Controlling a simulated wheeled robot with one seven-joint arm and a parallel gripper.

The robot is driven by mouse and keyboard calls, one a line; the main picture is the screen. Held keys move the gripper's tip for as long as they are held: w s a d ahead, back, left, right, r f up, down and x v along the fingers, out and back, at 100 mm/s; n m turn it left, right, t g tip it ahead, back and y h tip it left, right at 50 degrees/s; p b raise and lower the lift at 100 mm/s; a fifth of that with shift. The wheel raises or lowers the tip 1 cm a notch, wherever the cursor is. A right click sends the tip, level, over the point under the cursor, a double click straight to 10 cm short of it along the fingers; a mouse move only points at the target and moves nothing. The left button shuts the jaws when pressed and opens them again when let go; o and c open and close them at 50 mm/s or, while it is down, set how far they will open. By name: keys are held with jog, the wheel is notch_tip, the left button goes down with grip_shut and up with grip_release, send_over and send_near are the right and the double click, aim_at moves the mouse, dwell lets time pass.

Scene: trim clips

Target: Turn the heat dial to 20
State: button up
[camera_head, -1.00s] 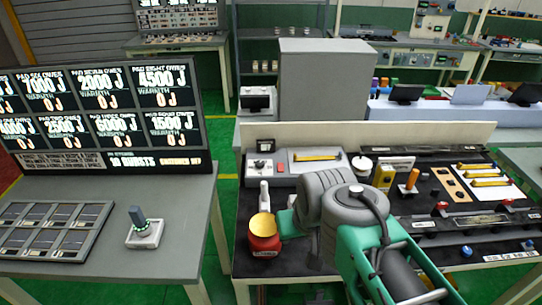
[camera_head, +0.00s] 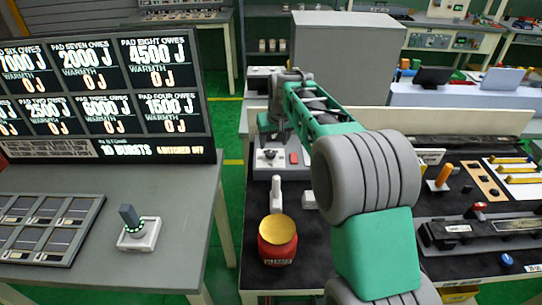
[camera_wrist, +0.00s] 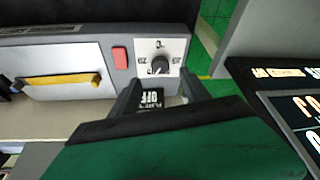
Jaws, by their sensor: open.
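The heat dial appears to be the dark knob (camera_wrist: 159,66) on a white square plate with small marks around it, on a grey panel. The marks and pointer are too small to read surely. In the head view the dial (camera_head: 270,154) sits on the grey box at the back left of the black bench. My gripper (camera_wrist: 160,82) is open, with one dark finger on each side below the dial in the wrist view. The dial shows between and just beyond the fingertips, and I cannot tell whether they touch it. In the head view my gripper (camera_head: 268,136) is just above the grey box.
A red switch (camera_wrist: 120,58) is beside the dial, and a yellow handle (camera_wrist: 62,79) is farther left. A red jar with a yellow top (camera_head: 277,238) stands on the bench. A display screen (camera_head: 105,90) and a grey knob (camera_head: 131,219) are on the left desk.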

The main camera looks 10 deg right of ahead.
aim_at(270, 152)
jog(key=p+x, duration=0.1)
jog(key=x, duration=0.6)
jog(key=shift+w+f+p, duration=0.3)
jog(key=shift+p, duration=0.1)
jog(key=shift+c, duration=0.5)
grip_shut()
